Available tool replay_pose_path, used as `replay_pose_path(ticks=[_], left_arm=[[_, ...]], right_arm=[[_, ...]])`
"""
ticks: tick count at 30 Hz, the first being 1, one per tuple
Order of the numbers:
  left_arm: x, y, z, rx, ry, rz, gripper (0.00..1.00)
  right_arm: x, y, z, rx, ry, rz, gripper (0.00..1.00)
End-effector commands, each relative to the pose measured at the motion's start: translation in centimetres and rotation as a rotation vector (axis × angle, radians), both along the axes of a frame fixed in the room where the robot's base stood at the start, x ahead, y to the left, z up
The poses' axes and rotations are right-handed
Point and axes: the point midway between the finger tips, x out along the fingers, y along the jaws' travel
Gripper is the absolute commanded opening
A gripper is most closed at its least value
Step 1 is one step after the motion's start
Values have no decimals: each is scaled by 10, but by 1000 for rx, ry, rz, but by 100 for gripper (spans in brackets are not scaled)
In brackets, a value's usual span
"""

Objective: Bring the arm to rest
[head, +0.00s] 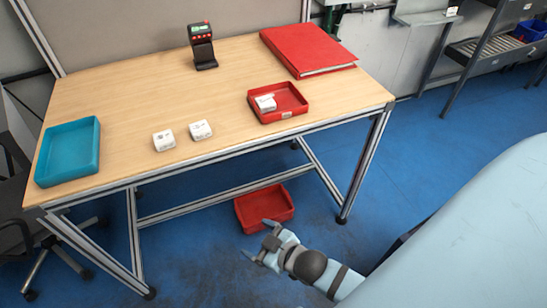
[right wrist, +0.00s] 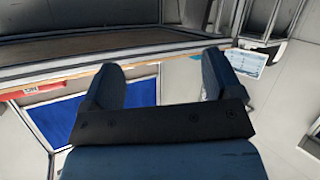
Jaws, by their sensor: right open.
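My right gripper (head: 258,243) is low in front of the table, off its front edge, beside the red bin on the floor in the picture. It is open and empty. In the right wrist view its two fingers (right wrist: 160,84) stand apart with nothing between them. My left gripper is in neither view. A small white box (head: 265,103) lies in the red tray (head: 292,111) on the table. Two more white boxes, one on the left (head: 164,140) and one on the right (head: 201,130), stand on the tabletop. A black scanner (head: 203,46) stands upright at the back.
The wooden table (head: 130,105) has a teal tray (head: 68,152) at its left end and a red binder (head: 308,50) at the back right. A red bin (head: 264,208) is on the blue floor. A shelf (head: 490,45) stands at the far right. The floor between is clear.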

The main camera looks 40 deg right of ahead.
Motion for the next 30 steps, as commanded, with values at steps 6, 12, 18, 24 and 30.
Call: replay_pose_path(ticks=[6, 12, 18, 24, 30], left_arm=[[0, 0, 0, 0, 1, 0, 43], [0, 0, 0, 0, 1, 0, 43], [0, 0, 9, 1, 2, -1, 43], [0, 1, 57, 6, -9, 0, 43], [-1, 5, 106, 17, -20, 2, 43]], right_arm=[[-52, -5, -39, 147, 257, -99, 85], [-54, -6, -41, 151, 266, -102, 85], [-54, -6, -31, 149, 263, -100, 85], [-54, -7, 16, 142, 255, -100, 85], [-55, -10, 64, 133, 246, -101, 85]])
